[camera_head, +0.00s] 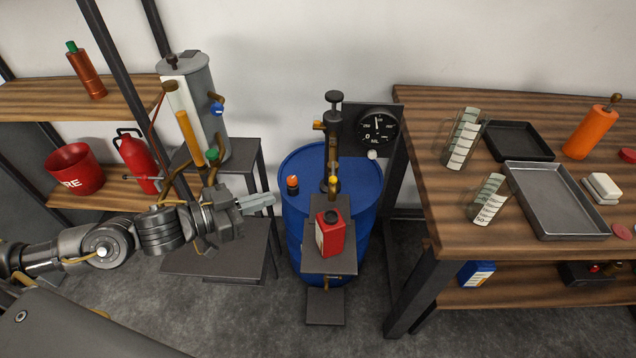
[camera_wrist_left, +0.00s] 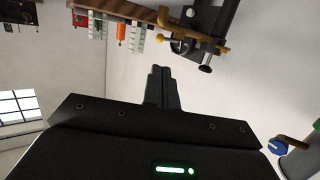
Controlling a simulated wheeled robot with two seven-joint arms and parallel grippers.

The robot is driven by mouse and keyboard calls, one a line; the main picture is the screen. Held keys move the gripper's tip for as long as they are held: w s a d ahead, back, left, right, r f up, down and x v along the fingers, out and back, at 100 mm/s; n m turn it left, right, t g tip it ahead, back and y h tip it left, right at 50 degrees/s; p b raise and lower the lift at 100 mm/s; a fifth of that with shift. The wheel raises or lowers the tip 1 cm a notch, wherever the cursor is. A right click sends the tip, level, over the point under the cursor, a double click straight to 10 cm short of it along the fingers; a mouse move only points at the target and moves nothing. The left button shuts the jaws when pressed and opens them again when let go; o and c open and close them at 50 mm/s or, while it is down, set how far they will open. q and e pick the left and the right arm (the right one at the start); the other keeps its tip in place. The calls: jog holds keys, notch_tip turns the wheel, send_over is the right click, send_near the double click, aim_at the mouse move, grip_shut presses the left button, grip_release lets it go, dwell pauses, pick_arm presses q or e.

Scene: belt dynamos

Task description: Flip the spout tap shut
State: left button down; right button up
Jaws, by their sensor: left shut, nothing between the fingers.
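A dark hand pump (camera_head: 333,160) stands on the blue drum (camera_head: 290,215). A small yellow knob (camera_head: 333,183) shows on its brass-coloured spout, above a red can (camera_head: 330,236). I take this for the spout tap; whether it is open or shut I cannot tell. In the left wrist view the brass spout (camera_wrist_left: 205,42) and yellow knob (camera_wrist_left: 159,38) show beyond the fingers, apart from them. My left gripper (camera_head: 272,198) is shut and empty, left of the pump by the drum's left edge; its fingers also show in the wrist view (camera_wrist_left: 161,76). My right gripper is not in view.
A grey tank (camera_head: 200,85) with a blue knob (camera_head: 217,109) and a green-topped tap (camera_head: 212,153) stands behind my left arm. An orange-topped item (camera_head: 292,184) is on the drum. A dial (camera_head: 378,128) is behind the pump. A wooden bench (camera_head: 440,215) stands right.

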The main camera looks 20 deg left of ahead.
aim_at(330, 180)
pick_arm(q)
jog(key=p+x, duration=0.2)
jog(key=x, duration=1)
jog(key=shift+w+d+p, duration=0.25)
jog(key=shift+w+p, duration=0.05)
jog(key=shift+w+d+f, duration=0.25)
jog(key=shift+w+d, duration=0.1)
jog(key=shift+w, duration=0.1)
jog(key=shift+d, duration=0.15)
